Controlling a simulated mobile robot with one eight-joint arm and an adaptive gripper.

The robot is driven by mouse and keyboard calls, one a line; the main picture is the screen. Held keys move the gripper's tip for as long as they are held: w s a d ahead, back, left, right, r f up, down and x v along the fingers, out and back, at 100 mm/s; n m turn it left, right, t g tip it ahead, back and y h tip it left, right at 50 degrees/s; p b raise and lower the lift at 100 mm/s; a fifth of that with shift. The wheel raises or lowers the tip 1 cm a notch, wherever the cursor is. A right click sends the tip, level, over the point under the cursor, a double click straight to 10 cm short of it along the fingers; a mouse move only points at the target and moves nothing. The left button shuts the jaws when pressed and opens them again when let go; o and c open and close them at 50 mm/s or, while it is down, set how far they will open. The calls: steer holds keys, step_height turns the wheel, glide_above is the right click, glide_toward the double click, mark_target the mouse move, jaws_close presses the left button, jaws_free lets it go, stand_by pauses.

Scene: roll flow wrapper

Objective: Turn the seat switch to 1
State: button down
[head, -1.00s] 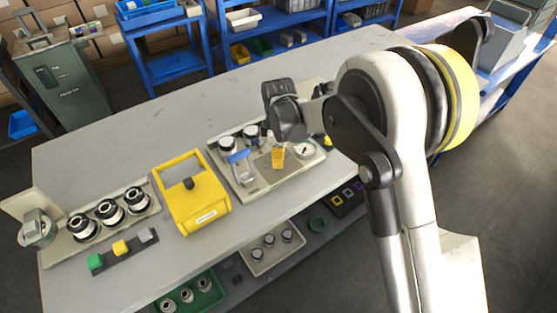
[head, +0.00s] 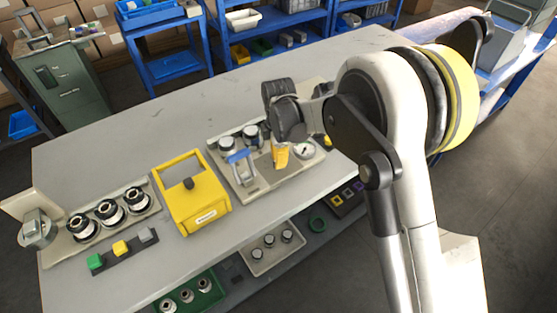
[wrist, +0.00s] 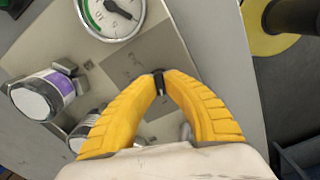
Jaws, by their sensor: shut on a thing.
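The seat switch appears to be the small black knob (wrist: 158,82) on the grey panel plate in the wrist view. My gripper (wrist: 160,78) has its two yellow fingers closed together around this knob. The fingers hide much of the knob, and I cannot read which mark it points to. In the head view my gripper (head: 281,166) is low over the beige panel (head: 246,194) on the bench, and the switch is hidden there.
A round gauge (wrist: 108,14) sits close to the fingers. Cylindrical fittings (wrist: 42,95) stand on the panel's other side. A blue-handled clamp (head: 240,165) is left of my gripper. A yellow box (head: 192,198) stands farther left. The bench's back is clear.

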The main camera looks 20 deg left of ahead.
steer(key=c, duration=1.5)
jaws_free()
step_height(320, 180, up, 12)
